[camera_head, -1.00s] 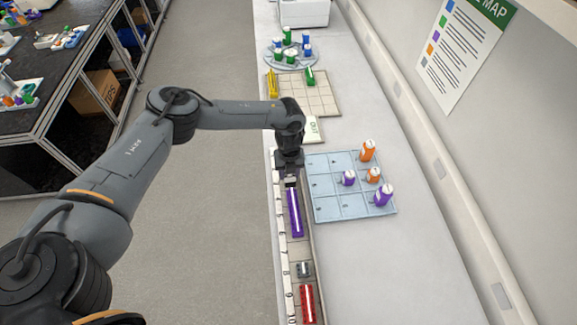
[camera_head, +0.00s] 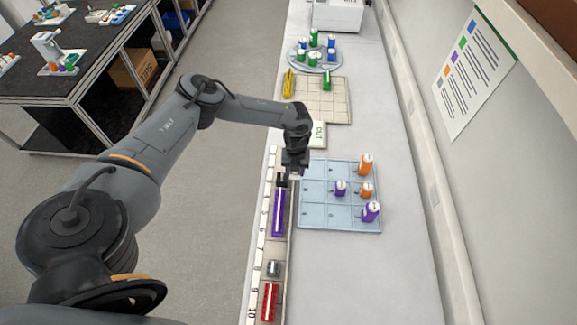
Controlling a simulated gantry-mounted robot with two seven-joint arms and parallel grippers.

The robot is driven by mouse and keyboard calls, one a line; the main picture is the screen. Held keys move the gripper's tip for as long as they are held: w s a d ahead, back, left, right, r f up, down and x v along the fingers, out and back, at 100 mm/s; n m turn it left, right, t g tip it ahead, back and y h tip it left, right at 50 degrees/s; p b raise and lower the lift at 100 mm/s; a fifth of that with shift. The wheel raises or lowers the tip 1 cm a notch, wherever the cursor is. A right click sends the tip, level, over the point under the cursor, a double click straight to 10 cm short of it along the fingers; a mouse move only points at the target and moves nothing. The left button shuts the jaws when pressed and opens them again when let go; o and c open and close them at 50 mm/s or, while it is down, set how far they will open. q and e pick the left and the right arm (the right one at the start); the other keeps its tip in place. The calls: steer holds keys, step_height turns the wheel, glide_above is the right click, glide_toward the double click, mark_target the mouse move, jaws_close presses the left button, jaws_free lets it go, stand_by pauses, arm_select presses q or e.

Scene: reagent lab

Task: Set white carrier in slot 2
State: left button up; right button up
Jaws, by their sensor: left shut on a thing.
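My left gripper (camera_head: 293,172) points down at the upper part of the numbered slot rail (camera_head: 262,225), beside the blue tray's left edge. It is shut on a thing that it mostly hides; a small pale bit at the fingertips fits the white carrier. No other white carrier shows. I cannot tell whether the held thing touches the rail. Slot 2 lies near the rail's upper end, and its number is too small to read. My right gripper is out of view.
The rail holds a purple carrier (camera_head: 278,212), a grey piece (camera_head: 273,268) and a red carrier (camera_head: 269,302). The blue tray (camera_head: 312,215) holds purple and orange bottles. Beyond are a beige grid tray (camera_head: 335,105) and a round rack (camera_head: 300,65). The counter's right side is clear.

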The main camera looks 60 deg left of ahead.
arm_select(q)
steer(key=b, duration=0.2)
glide_toward(284, 169)
steer(key=shift+s+d+f, duration=0.15)
steer(key=shift+d+f, duration=0.55)
steer(key=shift+a+f, duration=0.25)
steer(key=shift+a, duration=0.45)
steer(key=shift+f+b, duration=0.85)
steer(key=shift+f, duration=1.1)
steer(key=shift+f, duration=0.15)
steer(key=o, duration=0.6)
steer(key=shift+o, duration=0.8)
